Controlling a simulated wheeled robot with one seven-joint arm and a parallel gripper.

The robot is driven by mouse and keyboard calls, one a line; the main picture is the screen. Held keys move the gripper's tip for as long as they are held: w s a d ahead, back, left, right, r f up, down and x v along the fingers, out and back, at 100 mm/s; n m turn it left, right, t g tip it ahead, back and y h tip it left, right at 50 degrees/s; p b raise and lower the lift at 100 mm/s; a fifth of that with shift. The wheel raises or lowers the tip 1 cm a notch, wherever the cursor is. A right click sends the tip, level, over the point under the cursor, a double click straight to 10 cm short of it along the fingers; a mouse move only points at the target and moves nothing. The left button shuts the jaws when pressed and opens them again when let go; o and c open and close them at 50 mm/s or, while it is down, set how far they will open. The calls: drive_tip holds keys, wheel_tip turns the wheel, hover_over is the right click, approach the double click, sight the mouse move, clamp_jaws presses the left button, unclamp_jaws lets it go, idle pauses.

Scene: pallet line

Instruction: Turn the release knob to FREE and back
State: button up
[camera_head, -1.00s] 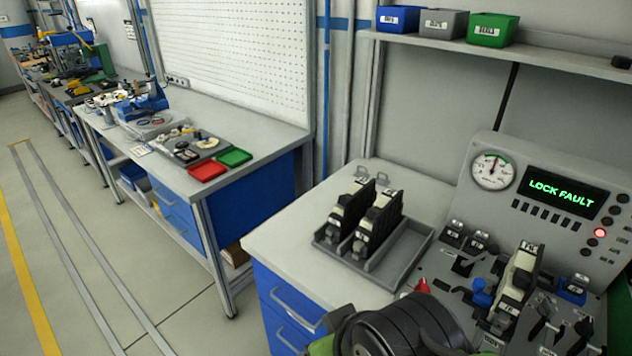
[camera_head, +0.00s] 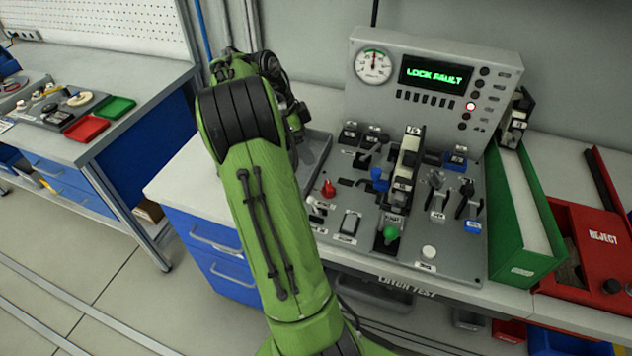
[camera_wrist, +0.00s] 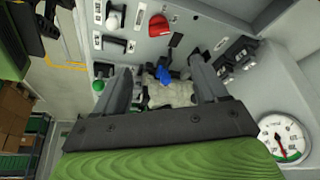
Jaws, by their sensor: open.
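The latch test panel (camera_head: 340,248) carries a red knob (camera_head: 328,189), a blue knob (camera_head: 379,183) and a green ball-topped control (camera_head: 390,233). Their small labels are not readable, so I cannot tell which is the release knob. A black and white latch unit (camera_head: 406,165) stands upright on the panel. In the wrist view my gripper (camera_wrist: 160,66) is open and empty. The blue knob (camera_wrist: 163,74) appears between its fingers, beyond them, and the red knob (camera_wrist: 157,28) lies above. In the head view my arm hides the gripper.
A grey tray (camera_head: 316,150) is partly behind my arm. A green-sided bin (camera_head: 519,215) and red REJECT box (camera_head: 595,245) stand at right.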

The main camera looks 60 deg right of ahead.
sight(328, 184)
drive_tip(key=b+x, duration=0.4)
drive_tip(key=x, duration=1.1)
drive_tip(key=shift+f, duration=0.25)
drive_tip(key=c, duration=1.1)
